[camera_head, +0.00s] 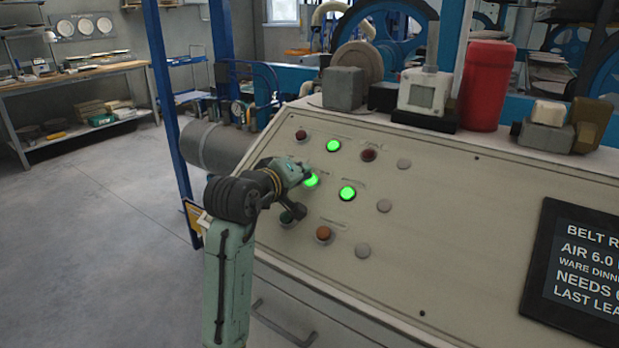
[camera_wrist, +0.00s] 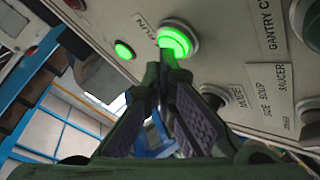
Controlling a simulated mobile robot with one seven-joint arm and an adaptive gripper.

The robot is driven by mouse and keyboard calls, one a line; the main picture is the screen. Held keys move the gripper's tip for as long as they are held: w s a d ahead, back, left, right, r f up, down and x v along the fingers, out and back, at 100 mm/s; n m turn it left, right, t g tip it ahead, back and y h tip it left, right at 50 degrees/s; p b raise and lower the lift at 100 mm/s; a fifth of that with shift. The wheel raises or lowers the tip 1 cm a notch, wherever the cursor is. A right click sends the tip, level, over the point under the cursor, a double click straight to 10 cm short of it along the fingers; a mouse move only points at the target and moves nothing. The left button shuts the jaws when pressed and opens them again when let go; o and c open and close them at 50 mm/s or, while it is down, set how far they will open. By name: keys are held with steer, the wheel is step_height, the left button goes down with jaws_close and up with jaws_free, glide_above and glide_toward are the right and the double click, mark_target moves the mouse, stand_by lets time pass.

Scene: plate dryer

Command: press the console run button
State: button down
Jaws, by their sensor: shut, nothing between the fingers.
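The console (camera_head: 450,215) has a sloped beige panel with rows of round buttons. A green-lit button (camera_head: 312,180) is at my gripper (camera_head: 304,172) on the panel's left part. In the wrist view, a large lit green button (camera_wrist: 177,38) has a metal ring, and a label reading RUN (camera_wrist: 146,24) is beside it. My gripper (camera_wrist: 166,58) is shut and empty, its fingertips at the lower edge of this button. I cannot tell whether they touch it. The fingers hide little of the button's face.
Other green lights (camera_head: 333,146) (camera_head: 348,194), red buttons (camera_head: 368,155) and an orange button (camera_head: 323,233) are close by. A MODE selector (camera_wrist: 214,98) is right of the fingers. A red canister (camera_head: 486,85) and boxes stand along the console's back. A dark sign (camera_head: 578,265) lies at right.

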steer(key=shift+s+a+r+p, duration=0.2)
steer(key=shift+s+r+p, duration=0.15)
steer(key=shift+r+p, duration=0.35)
steer(key=r+p, duration=0.1)
steer(key=s+a+r+p, duration=0.1)
steer(key=r, duration=0.1)
steer(key=s+r+p, duration=0.1)
steer(key=shift+a+r, duration=0.2)
steer(key=shift+a, duration=0.05)
steer(key=shift+a, duration=0.1)
stand_by(0.6)
